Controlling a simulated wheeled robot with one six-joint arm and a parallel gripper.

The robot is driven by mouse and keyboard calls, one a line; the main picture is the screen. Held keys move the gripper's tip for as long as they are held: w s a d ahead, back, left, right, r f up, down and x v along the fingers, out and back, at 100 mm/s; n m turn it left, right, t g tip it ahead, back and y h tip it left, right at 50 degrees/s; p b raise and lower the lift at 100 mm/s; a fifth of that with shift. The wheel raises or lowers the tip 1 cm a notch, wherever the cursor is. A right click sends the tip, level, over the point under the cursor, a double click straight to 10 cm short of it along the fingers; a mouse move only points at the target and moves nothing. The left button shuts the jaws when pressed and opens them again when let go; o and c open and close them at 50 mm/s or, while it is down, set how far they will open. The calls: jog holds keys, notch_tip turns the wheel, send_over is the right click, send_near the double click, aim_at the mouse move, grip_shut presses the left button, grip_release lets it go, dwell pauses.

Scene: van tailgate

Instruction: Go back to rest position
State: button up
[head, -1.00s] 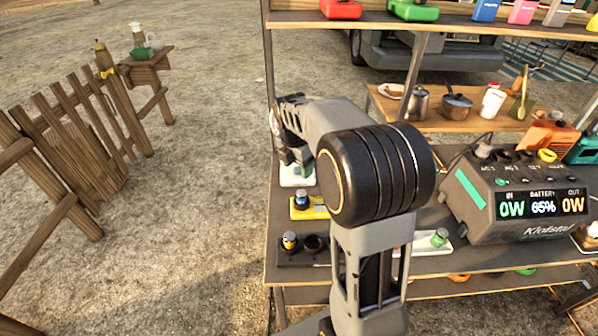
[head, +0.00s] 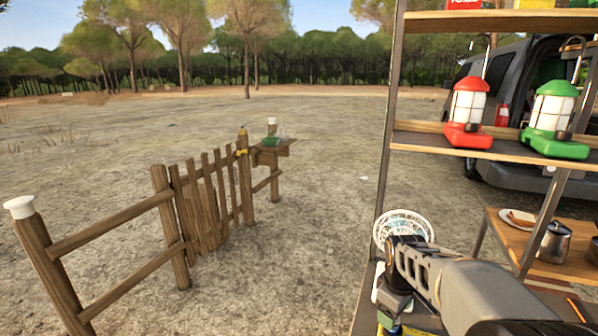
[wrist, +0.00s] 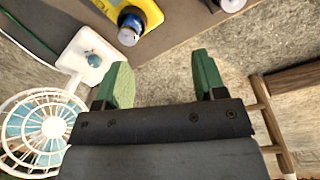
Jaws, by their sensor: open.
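My gripper (wrist: 158,85) shows in the wrist view with its two green fingers apart and nothing between them. In the head view my arm reaches in from the lower right, and my gripper (head: 392,310) hangs at its end, over the lower shelf (head: 366,310). In the wrist view a yellow device with a blue-capped black knob (wrist: 131,24) lies beyond the fingers, apart from them.
A white fan (wrist: 42,125) stands left of my gripper in the wrist view; it also shows behind my arm in the head view (head: 402,226). A red lantern (head: 467,110) and a green lantern (head: 552,115) stand on the upper shelf. A wooden fence (head: 200,200) stands left, with open ground between.

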jog(key=s+a+r+m+t+p, duration=0.1)
jog(key=s+a+r+m+p, duration=0.2)
jog(key=s, duration=0.3)
jog(key=s+a+r+m+t+p, duration=0.1)
jog(key=s+a+r+m+p, duration=0.2)
jog(key=s+r+m, duration=0.2)
jog(key=shift+s+r+t+y, duration=0.35)
jog(key=shift+s+r, duration=0.25)
jog(key=shift+s, duration=0.3)
jog(key=shift+c, duration=0.3)
grip_shut()
